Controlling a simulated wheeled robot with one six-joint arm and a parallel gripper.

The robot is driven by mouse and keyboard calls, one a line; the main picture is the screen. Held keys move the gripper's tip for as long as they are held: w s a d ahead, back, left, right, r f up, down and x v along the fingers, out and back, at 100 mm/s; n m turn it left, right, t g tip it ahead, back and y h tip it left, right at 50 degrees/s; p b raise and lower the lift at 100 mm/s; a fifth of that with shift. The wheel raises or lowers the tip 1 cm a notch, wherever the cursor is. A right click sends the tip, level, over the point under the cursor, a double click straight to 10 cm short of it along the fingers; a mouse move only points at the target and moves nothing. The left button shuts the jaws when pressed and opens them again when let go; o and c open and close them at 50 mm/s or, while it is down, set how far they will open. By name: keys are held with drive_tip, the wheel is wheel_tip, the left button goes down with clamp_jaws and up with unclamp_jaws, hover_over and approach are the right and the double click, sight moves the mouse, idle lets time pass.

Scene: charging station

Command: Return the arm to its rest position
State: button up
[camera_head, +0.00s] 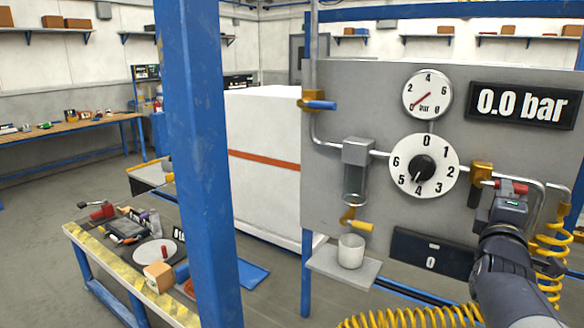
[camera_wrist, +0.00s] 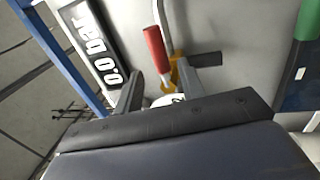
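My arm reaches up from the lower right in the camera_head view, with my gripper (camera_head: 500,203) close to the panel at its right side. A red valve handle (camera_head: 517,187) shows just above the gripper. In the wrist view the fingers of my gripper (camera_wrist: 158,88) stand apart, and the red handle (camera_wrist: 156,48) lies in line with the gap between them. The gap is wider than the handle, and no grip on it shows. I cannot tell whether a finger touches the handle. The handle's lower end is partly hidden.
The grey panel (camera_head: 330,90) carries a gauge (camera_head: 427,94) near zero, a dial (camera_head: 405,180) and a 0.0 bar display (camera_head: 522,105). Yellow coiled hose (camera_head: 553,260) hangs beside my arm. A cup (camera_head: 351,251) stands on a small shelf. A blue post (camera_head: 195,150) stands left.

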drive_tip(key=p+x, duration=0.1)
drive_tip(key=x, duration=0.4)
drive_tip(key=shift+w+d+m+p, duration=0.2)
drive_tip(key=shift+m+p, duration=0.1)
drive_tip(key=shift+p, duration=0.1)
drive_tip(key=shift+a+f+m+h+p, duration=0.1)
drive_tip(key=shift+f+m+h+p, duration=0.3)
drive_tip(key=shift+m, duration=0.7)
drive_tip(key=shift+s+a, duration=0.1)
drive_tip(key=shift+a, duration=0.05)
